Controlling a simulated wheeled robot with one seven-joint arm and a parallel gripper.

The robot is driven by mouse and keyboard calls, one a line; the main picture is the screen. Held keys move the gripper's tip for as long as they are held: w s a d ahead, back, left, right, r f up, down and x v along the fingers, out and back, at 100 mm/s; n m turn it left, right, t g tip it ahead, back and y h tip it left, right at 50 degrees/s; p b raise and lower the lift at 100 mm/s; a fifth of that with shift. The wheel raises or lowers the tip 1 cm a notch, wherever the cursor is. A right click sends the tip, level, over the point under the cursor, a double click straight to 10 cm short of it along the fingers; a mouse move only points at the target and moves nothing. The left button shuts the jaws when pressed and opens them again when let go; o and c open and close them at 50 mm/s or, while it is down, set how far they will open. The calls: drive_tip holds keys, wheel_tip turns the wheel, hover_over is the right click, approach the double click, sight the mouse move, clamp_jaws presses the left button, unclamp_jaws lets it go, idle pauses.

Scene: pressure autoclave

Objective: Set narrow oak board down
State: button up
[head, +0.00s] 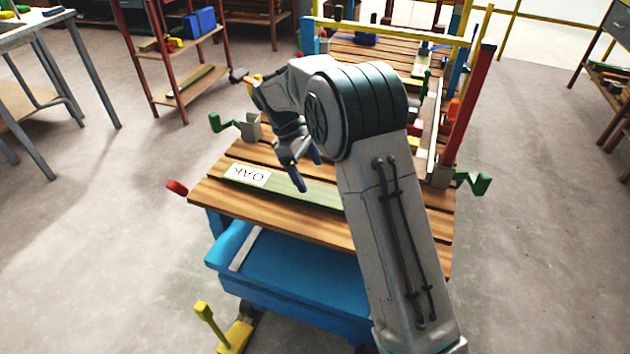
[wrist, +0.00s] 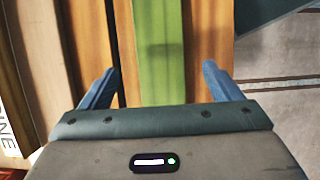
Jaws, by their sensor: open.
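The narrow oak board (head: 323,194) is a long green strip with a white OAK label at its left end. It lies flat across the front part of the slatted wooden bench top (head: 285,218), and my arm hides its right end. My gripper (head: 307,170) is open above the board. In the wrist view the green board (wrist: 161,40) runs between my two blue fingers, with a gap on each side and neither finger touching it. A dark shadow falls across the board there. How high the fingers are above the slats is hard to tell.
A board with a PINE label (wrist: 7,125) lies at the left of the wrist view. A blue box-like body (head: 290,275) sits below the bench front. Green crank handles (head: 222,123) stick out at the bench sides. A red post (head: 467,105) rises at right.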

drive_tip(key=v, duration=0.5)
drive_tip(key=shift+s+r+p, duration=0.1)
drive_tip(key=shift+p, duration=0.25)
drive_tip(key=s+d+r+m+t+y, duration=0.1)
drive_tip(key=s+d+r+m, duration=0.2)
drive_tip(key=s+d, duration=0.3)
drive_tip(key=s+d+r+m+y, duration=0.2)
drive_tip(key=s+d+r+m, duration=0.25)
drive_tip(key=s, duration=0.25)
drive_tip(key=s+d+f+m+t, duration=0.1)
drive_tip(key=s+d+f+m, duration=0.1)
drive_tip(key=s, duration=0.5)
drive_tip(key=s+d+f+m+t+y, duration=0.1)
drive_tip(key=s+d+m, duration=0.3)
drive_tip(key=s, duration=0.4)
drive_tip(key=shift+s+f+t, duration=0.2)
drive_tip(key=shift+f+t, duration=0.1)
drive_tip(key=shift+f, duration=0.05)
drive_tip(key=shift+r, duration=0.1)
wheel_tip(320, 180, up, 15)
drive_tip(key=t+p, duration=0.1)
drive_tip(key=p, duration=1.2)
drive_tip(key=shift+a+f, duration=0.15)
drive_tip(key=shift+f, duration=0.05)
